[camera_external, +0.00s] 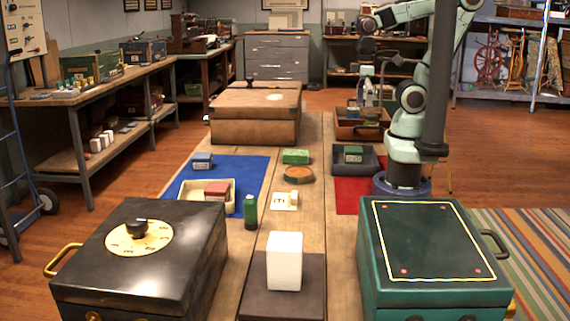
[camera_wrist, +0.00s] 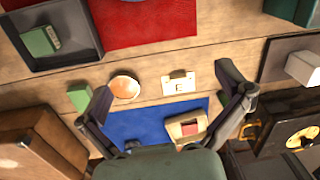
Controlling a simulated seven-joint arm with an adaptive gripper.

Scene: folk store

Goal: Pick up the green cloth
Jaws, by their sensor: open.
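A green, flat, block-shaped item (camera_external: 295,157) lies on the wooden table beside a round brown dish (camera_external: 298,174); it may be the folded green cloth, but its material is hard to tell. It also shows in the wrist view (camera_wrist: 80,97), close to my left finger. A second green item with a pale label (camera_external: 353,152) sits in the dark grey tray (camera_external: 374,166), seen in the wrist view too (camera_wrist: 40,40). My gripper (camera_wrist: 165,80) is open and empty, its fingers spread wide above the table. In the external view, my arm is raised at the back right.
A green cylinder (camera_external: 250,211) stands beside a cream tray (camera_external: 187,195) with a red item (camera_external: 217,190). A white block (camera_external: 284,262) stands in front. Large boxes, one black (camera_external: 190,240), one green (camera_external: 385,270) and one brown (camera_external: 255,105), surround the table's middle.

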